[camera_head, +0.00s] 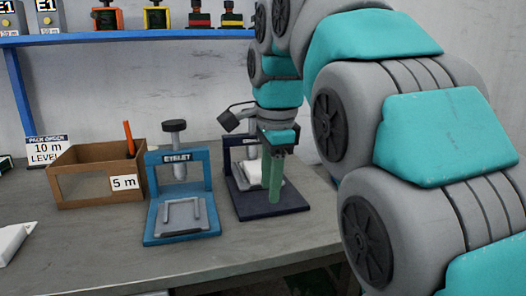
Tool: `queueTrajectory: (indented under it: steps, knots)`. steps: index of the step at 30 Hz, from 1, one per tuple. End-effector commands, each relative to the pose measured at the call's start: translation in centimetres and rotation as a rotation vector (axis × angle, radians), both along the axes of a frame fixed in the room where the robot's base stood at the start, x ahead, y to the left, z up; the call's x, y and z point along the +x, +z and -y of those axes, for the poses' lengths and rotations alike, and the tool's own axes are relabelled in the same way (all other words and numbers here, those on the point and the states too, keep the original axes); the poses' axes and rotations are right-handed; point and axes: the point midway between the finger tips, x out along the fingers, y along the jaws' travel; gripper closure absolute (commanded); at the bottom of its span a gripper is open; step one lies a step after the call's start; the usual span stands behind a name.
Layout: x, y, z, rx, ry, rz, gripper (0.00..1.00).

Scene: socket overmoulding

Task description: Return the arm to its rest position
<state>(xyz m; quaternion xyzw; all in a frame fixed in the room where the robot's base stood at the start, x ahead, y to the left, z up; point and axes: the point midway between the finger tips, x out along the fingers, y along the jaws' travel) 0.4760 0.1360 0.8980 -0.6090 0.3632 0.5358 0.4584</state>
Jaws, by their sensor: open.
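My arm (412,130), grey and teal, fills the right side of the head view. It bends over at the top and hangs down toward the table. My gripper (275,150) is at its end, over the dark press at the right of the blue press. The gripper is small in the view and its jaws are open. A green upright piece (273,178) shows just below it. I cannot tell whether this piece touches the gripper or stands on the press. The dark press (270,207) is partly hidden behind the gripper and the green piece.
A blue press marked EYELET (182,232) stands left of the gripper. A brown box marked 5 m (85,188) holds an orange stick. A white piece (15,238) lies at the left edge. A blue shelf (120,37) runs above. The grey table's front (120,265) is clear.

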Motion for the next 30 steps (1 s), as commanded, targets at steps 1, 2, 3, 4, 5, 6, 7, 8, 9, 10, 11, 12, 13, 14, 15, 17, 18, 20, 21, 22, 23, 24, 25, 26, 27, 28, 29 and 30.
queueTrajectory:
  steps: [1,2,3,4,5,6,7,8,9,10,11,12,13,14,15,17,18,20,21,22,23,24,25,26,27,28,29,30]
  knots:
    - [-0.2,-0.2,0.3,-0.002,0.009,-0.002,0.58]
    - [-0.3,-0.3,0.4,-0.005,0.018,-0.004,0.58]
    - [-0.5,-0.5,0.6,-0.007,0.028,-0.006,0.58]
    - [-0.6,-0.7,0.8,-0.010,0.036,-0.009,0.58]
    - [-0.7,-0.9,1.0,-0.011,0.045,-0.011,0.58]
    - [-0.9,-1.2,1.2,-0.014,0.058,-0.013,0.58]
    - [-1.1,-1.3,1.4,-0.016,0.069,-0.014,0.58]
    - [-1.3,-1.5,1.6,-0.019,0.080,-0.016,0.58]
    - [-1.5,-1.9,1.9,-0.022,0.097,-0.020,0.58]
    - [-1.8,-2.2,2.2,-0.026,0.111,-0.026,0.58]
    - [-2.0,-2.6,2.5,-0.029,0.123,-0.031,0.58]
    - [-2.3,-3.0,2.9,-0.032,0.143,-0.038,0.58]
    - [-2.6,-3.3,3.2,-0.036,0.159,-0.040,0.58]
    - [-2.9,-3.7,3.5,-0.039,0.176,-0.044,0.58]
    - [-3.3,-4.2,3.9,-0.044,0.201,-0.050,0.58]
    - [-4.2,-5.1,4.7,-0.051,0.245,-0.058,0.58]
    - [-4.9,-6.0,5.3,-0.056,0.280,-0.070,0.58]
    - [-6.1,-7.3,6.2,-0.064,0.340,-0.085,0.58]
    - [-7.0,-8.3,6.9,-0.068,0.383,-0.095,0.58]
    - [-7.7,-9.0,7.4,-0.072,0.417,-0.102,0.58]
    - [-8.5,-9.9,7.8,-0.075,0.452,-0.113,0.58]
    - [-9.5,-10.9,8.4,-0.078,0.497,-0.123,0.58]
    - [-10.2,-11.7,8.8,-0.081,0.531,-0.128,0.58]
    - [-11.1,-12.5,9.2,-0.083,0.564,-0.137,0.58]
    - [-12.2,-13.5,9.7,-0.084,0.611,-0.148,0.58]
    - [-13.0,-14.4,10.1,-0.084,0.647,-0.158,0.58]
    - [-13.8,-15.1,10.4,-0.085,0.684,-0.162,0.58]
    - [-15.1,-16.2,10.9,-0.084,0.732,-0.171,0.58]
